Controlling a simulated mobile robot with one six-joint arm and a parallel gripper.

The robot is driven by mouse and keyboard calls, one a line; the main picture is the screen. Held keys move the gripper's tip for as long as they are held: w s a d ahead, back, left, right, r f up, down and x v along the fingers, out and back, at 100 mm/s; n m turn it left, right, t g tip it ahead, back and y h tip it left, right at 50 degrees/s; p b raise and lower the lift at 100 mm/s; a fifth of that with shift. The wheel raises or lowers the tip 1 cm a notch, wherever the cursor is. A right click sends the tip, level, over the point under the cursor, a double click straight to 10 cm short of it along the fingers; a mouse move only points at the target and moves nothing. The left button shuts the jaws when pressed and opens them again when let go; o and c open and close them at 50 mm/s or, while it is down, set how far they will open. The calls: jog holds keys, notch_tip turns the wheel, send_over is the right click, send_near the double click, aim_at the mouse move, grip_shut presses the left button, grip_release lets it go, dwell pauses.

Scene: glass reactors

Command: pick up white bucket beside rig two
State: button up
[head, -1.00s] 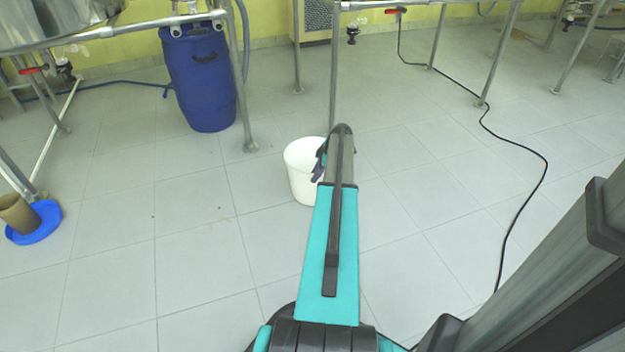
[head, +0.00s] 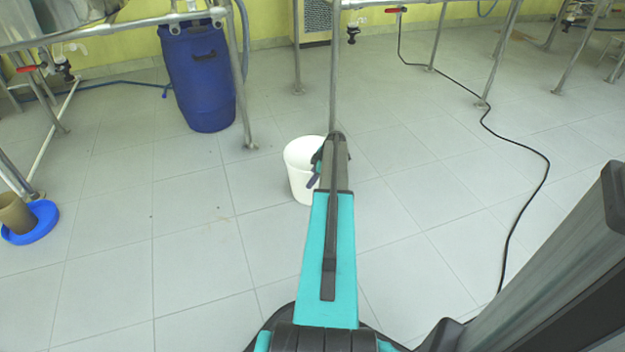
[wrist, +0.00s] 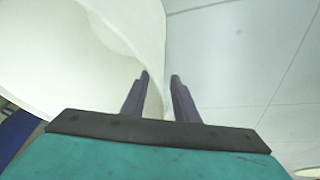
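The white bucket (head: 298,178) stands upright on the tiled floor near the foot of a metal frame. My arm partly covers its right side in the head view. My gripper (head: 315,170) is at the bucket's right rim. In the wrist view the bucket (wrist: 60,60) fills the upper left. My gripper's two dark fingers (wrist: 160,78) are apart there. The bucket's rim and wall run down between them, with a gap visible on the right finger's side. Whether the left finger touches the wall is unclear.
A blue barrel (head: 200,80) stands behind to the left, beside a metal frame leg (head: 243,90). A blue lid (head: 42,225) with a brown cup (head: 15,213) lies at the left. A black cable (head: 540,165) crosses the floor at right. The front left floor is clear.

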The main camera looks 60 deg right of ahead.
jog(key=shift+w+f, duration=0.1)
jog(key=shift+f, duration=0.2)
jog(key=shift+c, duration=0.2)
grip_shut()
dwell(1.4)
